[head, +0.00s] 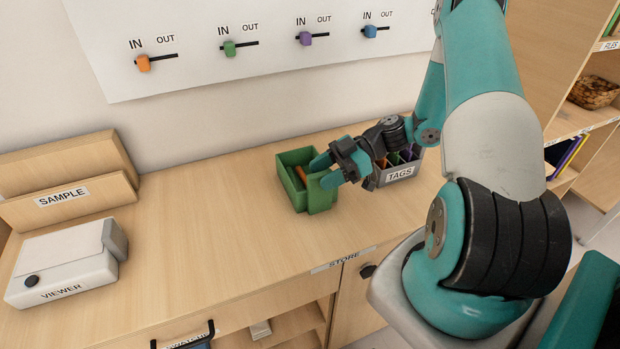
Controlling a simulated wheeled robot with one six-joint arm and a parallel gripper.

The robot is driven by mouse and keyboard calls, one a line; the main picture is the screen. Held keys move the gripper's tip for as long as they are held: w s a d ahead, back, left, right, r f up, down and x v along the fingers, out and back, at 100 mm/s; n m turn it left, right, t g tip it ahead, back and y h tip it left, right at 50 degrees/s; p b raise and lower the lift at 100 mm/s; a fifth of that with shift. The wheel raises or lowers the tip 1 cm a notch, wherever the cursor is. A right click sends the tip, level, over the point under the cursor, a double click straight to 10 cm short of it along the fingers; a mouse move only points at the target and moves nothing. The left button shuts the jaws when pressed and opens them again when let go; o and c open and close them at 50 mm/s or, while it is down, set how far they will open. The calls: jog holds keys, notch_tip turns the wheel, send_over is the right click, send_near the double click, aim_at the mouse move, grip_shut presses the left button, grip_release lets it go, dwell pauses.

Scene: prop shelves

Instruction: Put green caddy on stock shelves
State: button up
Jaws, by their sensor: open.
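The green caddy (292,193) stands upright on the wooden counter, left of the tags box. An orange-brown item (301,175) shows inside it. My gripper (325,171) is open at the caddy's right side, with its teal fingertips over or beside the rim. From this view I cannot tell whether the fingers straddle a wall or touch it. The wooden shelves (573,122) at the right edge hold a basket and some folders; I see no "stock" label on them.
The grey TAGS box (398,175) with coloured tags stands just right of and behind my gripper. The VIEWER device (68,262) and SAMPLE stand (75,190) are at the left. Coloured IN/OUT sliders (229,48) are on the wall panel. The counter between viewer and caddy is clear.

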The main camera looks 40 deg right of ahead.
jog(key=shift+w+a+f, duration=0.15)
jog(key=shift+a+f, duration=0.05)
jog(key=shift+a, duration=0.3)
grip_shut()
jog(key=shift+r, duration=0.1)
